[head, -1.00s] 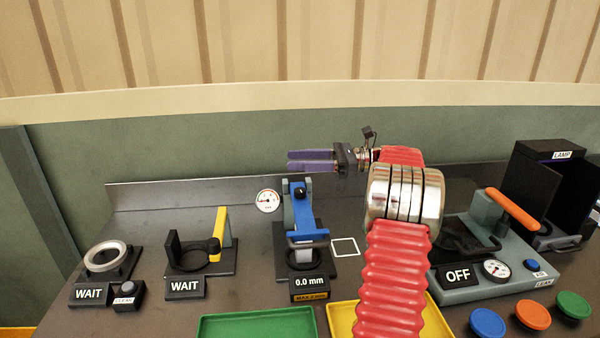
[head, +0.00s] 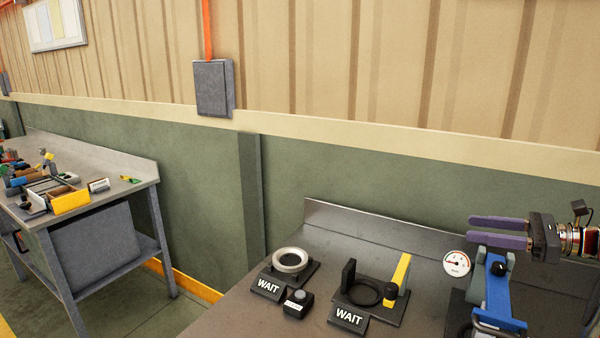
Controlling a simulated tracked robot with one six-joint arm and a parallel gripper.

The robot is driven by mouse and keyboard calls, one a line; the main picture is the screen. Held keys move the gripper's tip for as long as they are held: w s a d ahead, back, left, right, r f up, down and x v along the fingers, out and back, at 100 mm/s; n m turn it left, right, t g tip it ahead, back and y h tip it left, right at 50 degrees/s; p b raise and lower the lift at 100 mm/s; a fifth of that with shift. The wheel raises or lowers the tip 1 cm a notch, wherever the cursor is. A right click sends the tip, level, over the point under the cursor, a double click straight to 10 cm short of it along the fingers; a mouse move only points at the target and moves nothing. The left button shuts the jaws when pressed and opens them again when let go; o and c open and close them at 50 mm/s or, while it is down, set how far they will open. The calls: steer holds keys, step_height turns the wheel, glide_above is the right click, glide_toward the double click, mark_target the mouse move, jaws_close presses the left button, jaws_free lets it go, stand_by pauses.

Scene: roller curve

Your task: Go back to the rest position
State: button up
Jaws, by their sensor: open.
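My gripper (head: 500,232) shows at the right of the head view, above the dark workbench (head: 225,325). Its two purple fingers point left and stand apart with nothing between them. A blue lever press (head: 497,290) stands just below the fingers, with a white dial gauge (head: 456,263) to its left. Most of my arm is outside the right edge of the picture.
A ring fixture (head: 290,262) and a black fixture with a yellow arm (head: 398,280), each with a WAIT sign, stand on the bench. A second workbench (head: 140,178) with several tools stands at the left. Floor shows between the benches. A grey box (head: 213,88) is on the wall.

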steer(key=s+a+f+n+g+h, duration=0.1)
steer(key=s+a+n+g+h, duration=0.25)
steer(key=a, duration=0.85)
steer(key=s+a+f+n+g+h, duration=0.2)
steer(key=s+a+n, duration=0.25)
steer(key=a, duration=0.75)
steer(key=s+a+f+n+h, duration=0.3)
steer(key=s+f+n, duration=0.1)
steer(key=s+n, duration=0.4)
steer(key=s+a+f+n+t+h, duration=0.1)
steer(key=s+a+f+n+h, duration=0.3)
steer(key=s+n, duration=0.4)
steer(key=shift+s, duration=0.9)
steer(key=shift+h, duration=0.25)
stand_by(0.8)
